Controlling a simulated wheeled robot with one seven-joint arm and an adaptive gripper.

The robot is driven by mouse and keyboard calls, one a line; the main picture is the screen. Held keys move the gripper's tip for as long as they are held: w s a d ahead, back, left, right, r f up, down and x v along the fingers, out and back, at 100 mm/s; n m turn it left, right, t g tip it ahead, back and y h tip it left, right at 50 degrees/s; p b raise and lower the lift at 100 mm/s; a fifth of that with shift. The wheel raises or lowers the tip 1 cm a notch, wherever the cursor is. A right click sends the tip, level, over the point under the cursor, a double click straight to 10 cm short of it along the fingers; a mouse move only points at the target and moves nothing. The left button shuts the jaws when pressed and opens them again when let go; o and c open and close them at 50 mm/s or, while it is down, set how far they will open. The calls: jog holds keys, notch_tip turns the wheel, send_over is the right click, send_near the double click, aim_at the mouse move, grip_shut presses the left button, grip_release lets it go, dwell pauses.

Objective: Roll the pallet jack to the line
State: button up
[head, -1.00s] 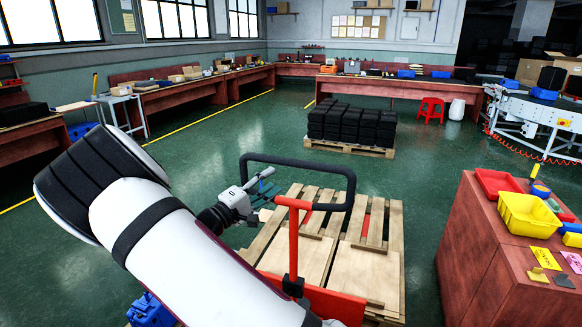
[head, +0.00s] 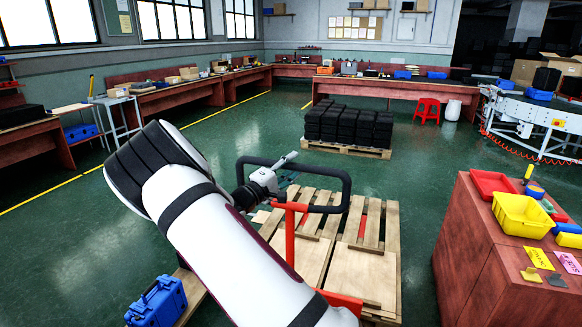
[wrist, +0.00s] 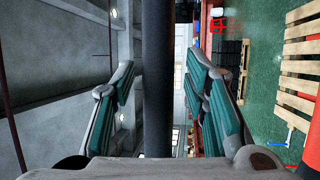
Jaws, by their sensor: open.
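The pallet jack has a red post (head: 290,232) and a black loop handle (head: 346,190), seen low in the middle of the head view. Its red base is partly hidden behind my arm. A wooden pallet (head: 392,262) lies at the jack, with flat boards on part of it. My gripper (head: 278,172) is at the left part of the handle loop. In the wrist view the open fingers (wrist: 160,78) stand on either side of a black bar (wrist: 157,120) of the handle, with gaps on both sides. The curved conveyor line (head: 545,112) stands at the far right.
A red-brown bench (head: 462,255) with a yellow bin (head: 522,215) stands close on the right. A pallet stacked with black crates (head: 350,125) stands ahead. A blue toolbox (head: 157,303) is at lower left. A red stool (head: 428,108) stands near the conveyor. Green floor lies open between.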

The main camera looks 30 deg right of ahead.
grip_shut()
jog(key=shift+s+a+p, duration=0.85)
jog(key=shift+s+a, duration=0.05)
jog(key=shift+a, duration=0.2)
grip_release()
jog(key=shift+w+d, duration=0.2)
jog(key=shift+a, duration=0.15)
jog(key=v, duration=1.2)
